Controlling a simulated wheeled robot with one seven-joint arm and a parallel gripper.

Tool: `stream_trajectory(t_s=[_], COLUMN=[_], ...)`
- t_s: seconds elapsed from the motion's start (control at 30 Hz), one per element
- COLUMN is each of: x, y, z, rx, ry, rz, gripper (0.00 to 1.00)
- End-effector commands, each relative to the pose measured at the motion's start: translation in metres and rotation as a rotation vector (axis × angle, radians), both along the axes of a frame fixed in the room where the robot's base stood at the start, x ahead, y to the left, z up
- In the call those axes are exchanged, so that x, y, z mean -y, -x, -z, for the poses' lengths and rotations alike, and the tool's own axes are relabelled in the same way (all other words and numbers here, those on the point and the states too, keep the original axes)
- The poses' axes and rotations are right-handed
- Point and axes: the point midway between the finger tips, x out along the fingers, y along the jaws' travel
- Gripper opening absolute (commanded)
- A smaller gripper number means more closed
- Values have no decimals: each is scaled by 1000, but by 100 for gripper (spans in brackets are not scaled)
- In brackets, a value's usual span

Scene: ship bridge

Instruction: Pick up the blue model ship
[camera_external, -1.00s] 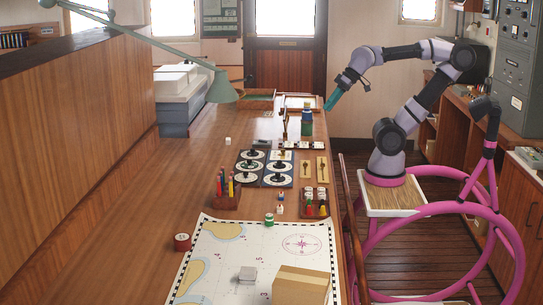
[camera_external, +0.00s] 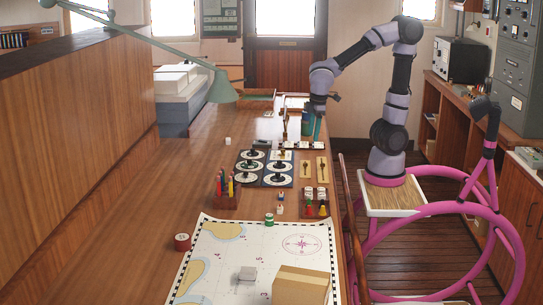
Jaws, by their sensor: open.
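I cannot make out a clear blue model ship. A blue upright object (camera_external: 307,124) stands near the far right edge of the long wooden table (camera_external: 190,215); its shape is too small to tell. My gripper (camera_external: 317,137) has teal fingers that point down just right of this object, at the table's right edge. It is open, and I see nothing held in it. My gripper partly covers that spot, and I cannot tell whether it touches the blue object.
A chart (camera_external: 250,262) bears a cardboard box (camera_external: 300,287). A green lamp (camera_external: 222,88) overhangs the table. The table's left middle is clear.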

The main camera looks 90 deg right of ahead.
Motion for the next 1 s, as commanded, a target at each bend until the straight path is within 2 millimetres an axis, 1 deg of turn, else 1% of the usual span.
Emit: stream_trajectory(t_s=[0.03, 0.17, 0.4, 0.6, 0.7, 0.83, 0.93, 1.0], x=[-8, -20, -51, -83, -98, -113, -119, -118], y=[-6, -22, -47, -63, -68, -73, -74, -76], z=[16, 50, 115, 170, 193, 213, 222, 225], rx=[-56, -177, -381, -530, -586, -634, -653, -659], ry=[62, 229, 559, 859, 993, 1121, 1172, 1190], rz=[-82, -295, -694, -1014, -1145, -1260, -1307, -1320], gripper=[58, 58, 58, 58, 58, 58, 58, 58])
